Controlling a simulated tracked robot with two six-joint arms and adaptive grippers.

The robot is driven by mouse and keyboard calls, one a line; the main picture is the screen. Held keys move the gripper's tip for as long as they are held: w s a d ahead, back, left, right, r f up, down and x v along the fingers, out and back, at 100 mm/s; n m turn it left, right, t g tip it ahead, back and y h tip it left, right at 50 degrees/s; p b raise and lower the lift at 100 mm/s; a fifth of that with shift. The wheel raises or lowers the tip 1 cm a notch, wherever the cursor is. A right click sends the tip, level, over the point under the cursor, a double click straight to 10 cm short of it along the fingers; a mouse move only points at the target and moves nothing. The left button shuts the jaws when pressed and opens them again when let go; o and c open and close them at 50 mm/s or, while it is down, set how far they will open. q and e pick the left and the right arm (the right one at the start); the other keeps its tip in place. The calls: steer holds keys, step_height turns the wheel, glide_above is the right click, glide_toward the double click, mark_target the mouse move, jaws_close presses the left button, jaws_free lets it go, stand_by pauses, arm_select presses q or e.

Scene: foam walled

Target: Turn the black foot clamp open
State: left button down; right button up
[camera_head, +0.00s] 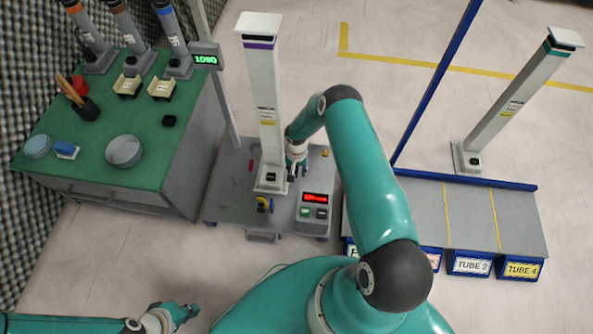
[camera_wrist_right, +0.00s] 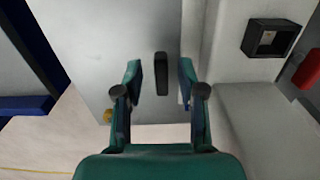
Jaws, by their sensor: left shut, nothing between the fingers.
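The black foot clamp (camera_wrist_right: 161,74) shows in the right wrist view as a small dark upright bar on the grey cart top, beside the pale foot of the tube. My right gripper (camera_wrist_right: 160,82) is open, with one finger on each side of the bar and visible gaps to it. In the head view my right gripper (camera_head: 292,174) is low at the right side of the purple-banded tube (camera_head: 265,90) and mostly hides the clamp. My left gripper (camera_head: 182,314) is shut and empty over the floor at lower left.
The grey cart (camera_head: 225,200) carries a red-lit control box (camera_head: 314,206) close to the right gripper. A green table (camera_head: 85,150) with dishes stands left. A blue-edged rack (camera_head: 470,215) with tube labels and a second tube (camera_head: 512,105) are right.

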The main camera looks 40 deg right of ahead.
step_height(320, 180, up, 12)
stand_by(0.5)
steer(key=shift+f, duration=0.15)
